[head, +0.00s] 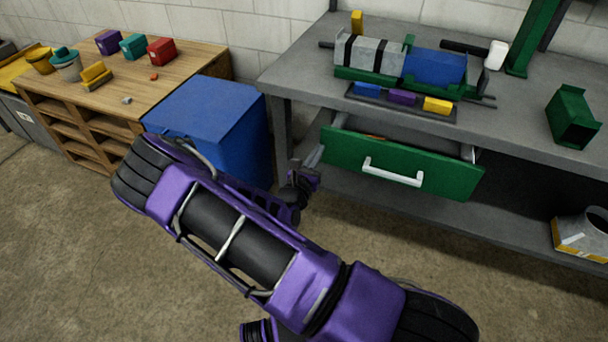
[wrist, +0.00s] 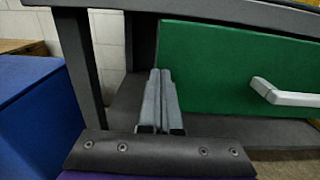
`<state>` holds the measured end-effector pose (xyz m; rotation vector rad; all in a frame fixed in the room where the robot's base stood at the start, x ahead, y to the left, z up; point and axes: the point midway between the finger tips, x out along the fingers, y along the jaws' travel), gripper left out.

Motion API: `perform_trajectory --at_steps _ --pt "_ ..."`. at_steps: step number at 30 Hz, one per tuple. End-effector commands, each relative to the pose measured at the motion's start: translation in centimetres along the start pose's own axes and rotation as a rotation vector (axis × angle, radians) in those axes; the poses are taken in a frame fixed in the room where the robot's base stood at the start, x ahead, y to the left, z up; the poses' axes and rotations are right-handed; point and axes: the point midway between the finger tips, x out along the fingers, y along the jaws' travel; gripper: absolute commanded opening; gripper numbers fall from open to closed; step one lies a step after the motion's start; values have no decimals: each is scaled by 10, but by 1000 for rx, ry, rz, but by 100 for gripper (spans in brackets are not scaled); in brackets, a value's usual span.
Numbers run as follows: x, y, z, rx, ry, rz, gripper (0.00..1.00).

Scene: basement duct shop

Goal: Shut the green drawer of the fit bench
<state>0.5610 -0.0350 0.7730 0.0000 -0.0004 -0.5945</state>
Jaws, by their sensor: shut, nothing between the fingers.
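The green drawer (head: 400,163) of the grey fit bench (head: 290,88) stands pulled out, with a gap showing behind its front. Its white handle (head: 392,172) is on the middle of the front. In the wrist view the green front (wrist: 235,70) fills the right, with the handle (wrist: 283,94) at the right edge. My gripper (head: 312,157) is at the left end of the drawer front. In the wrist view its grey fingers (wrist: 160,100) are shut together and empty, just left of the green front. I cannot tell whether they touch it.
A blue bin (head: 215,115) stands left of the bench, close to my arm. The bench top holds a clamped duct piece, a tray of coloured blocks (head: 400,100) and a green duct box (head: 573,118). A wooden shelf table (head: 120,85) is at the left. Floor is clear in front.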

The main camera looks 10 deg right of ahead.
Motion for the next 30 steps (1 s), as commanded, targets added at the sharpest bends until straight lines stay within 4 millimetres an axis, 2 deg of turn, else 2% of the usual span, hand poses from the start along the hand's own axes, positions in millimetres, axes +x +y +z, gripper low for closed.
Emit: perform_trajectory --at_steps 1,6,12,19,30 --pt "13 -2 1 1 -1 -4 0" --pt "48 -1 0 1 -1 -2 0" --pt "76 -1 0 1 0 -1 0" --pt "90 0 0 0 -1 0 0" --pt "94 0 3 0 -5 1 0"
